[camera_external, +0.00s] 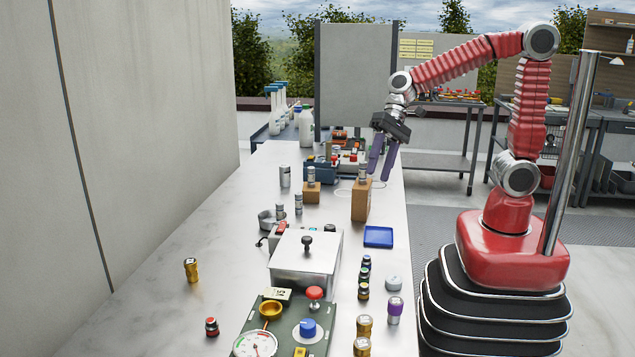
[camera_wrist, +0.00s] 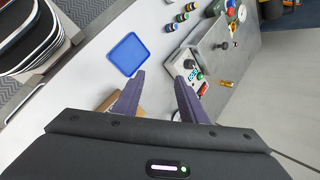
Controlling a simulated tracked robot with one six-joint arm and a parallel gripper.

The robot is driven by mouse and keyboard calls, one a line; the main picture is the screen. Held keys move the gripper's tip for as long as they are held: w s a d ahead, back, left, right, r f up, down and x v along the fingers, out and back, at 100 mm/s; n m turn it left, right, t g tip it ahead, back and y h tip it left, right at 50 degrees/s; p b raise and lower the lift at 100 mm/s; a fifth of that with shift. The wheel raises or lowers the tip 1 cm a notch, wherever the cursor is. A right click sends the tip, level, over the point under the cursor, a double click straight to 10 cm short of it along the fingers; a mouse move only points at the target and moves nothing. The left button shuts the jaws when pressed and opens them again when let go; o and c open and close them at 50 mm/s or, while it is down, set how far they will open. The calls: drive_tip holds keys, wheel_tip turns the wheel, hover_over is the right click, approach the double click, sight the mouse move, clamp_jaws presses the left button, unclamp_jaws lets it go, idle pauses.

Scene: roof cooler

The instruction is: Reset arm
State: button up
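My red arm is raised and bent over the right side of the table in the external view. My gripper (camera_external: 382,165) hangs from its end with two purple fingers pointing down, above the table's right edge. In the wrist view my gripper (camera_wrist: 158,85) shows its fingers spread apart with nothing between them. It is open and empty. A cardboard-brown block (camera_external: 361,200) with a small grey cylinder on top stands below the fingers, apart from them. In the wrist view the block (camera_wrist: 108,103) is partly hidden behind the left finger.
A blue tray (camera_external: 378,237) lies near the table's right edge. A metal box (camera_external: 304,268) with a black knob and a green panel with a gauge (camera_external: 256,344) stand nearer. Several small cans and jars stand around. A grey upright board (camera_external: 357,75) stands behind. The table's left side is mostly clear.

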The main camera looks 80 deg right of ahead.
drive_tip(key=s+d+r+n+t+h, duration=0.2)
drive_tip(key=s+d+n+h, duration=0.4)
drive_tip(key=s+d+n, duration=0.3)
drive_tip(key=s+d+t, duration=0.1)
drive_tip(key=s+d, duration=0.3)
drive_tip(key=s, duration=0.2)
drive_tip(key=shift+r+h, duration=0.25)
drive_tip(key=shift+h, duration=0.05)
